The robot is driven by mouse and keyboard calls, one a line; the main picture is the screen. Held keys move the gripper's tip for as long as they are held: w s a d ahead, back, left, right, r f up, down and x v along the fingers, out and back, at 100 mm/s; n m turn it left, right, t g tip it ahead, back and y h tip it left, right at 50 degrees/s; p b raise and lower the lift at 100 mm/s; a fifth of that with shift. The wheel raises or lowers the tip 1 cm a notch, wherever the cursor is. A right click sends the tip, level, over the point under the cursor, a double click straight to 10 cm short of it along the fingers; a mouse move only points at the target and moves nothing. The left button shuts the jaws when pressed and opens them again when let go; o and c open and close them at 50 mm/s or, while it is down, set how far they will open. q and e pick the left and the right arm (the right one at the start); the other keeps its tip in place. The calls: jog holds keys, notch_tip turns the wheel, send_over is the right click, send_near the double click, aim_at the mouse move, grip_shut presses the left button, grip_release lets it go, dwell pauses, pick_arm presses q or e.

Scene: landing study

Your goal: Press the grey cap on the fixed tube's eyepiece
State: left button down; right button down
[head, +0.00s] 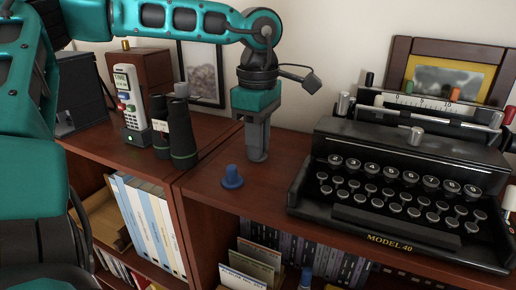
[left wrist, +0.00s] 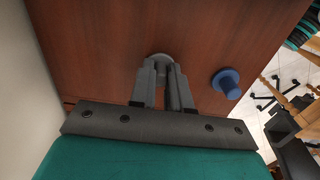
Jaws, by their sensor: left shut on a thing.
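My left gripper (head: 257,145) points down over the brown cabinet top, between the binoculars and the typewriter. It is shut on the grey cap (head: 257,156), whose round end shows at the fingertips in the left wrist view (left wrist: 161,58). I cannot tell whether the cap touches the wood. The black binoculars (head: 182,138) with green bands stand upright to the left, apart from the gripper. A grey piece (head: 181,90) tops their right tube; the left tube's top looks dark. A blue cap (head: 232,177) stands on the cabinet top, also seen in the left wrist view (left wrist: 227,82). My right gripper is out of view.
A black typewriter (head: 409,165) fills the right side, with a framed picture (head: 447,77) behind it. A cordless phone (head: 128,103) stands left of the binoculars. Books (head: 150,225) fill the shelves below. Bare wood (head: 212,160) lies between the binoculars and the gripper.

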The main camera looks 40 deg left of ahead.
pick_arm(q)
jog(key=shift+r+p, duration=1.65)
jog(key=shift+r, duration=0.8)
jog(key=c, duration=1.7)
grip_release()
grip_shut()
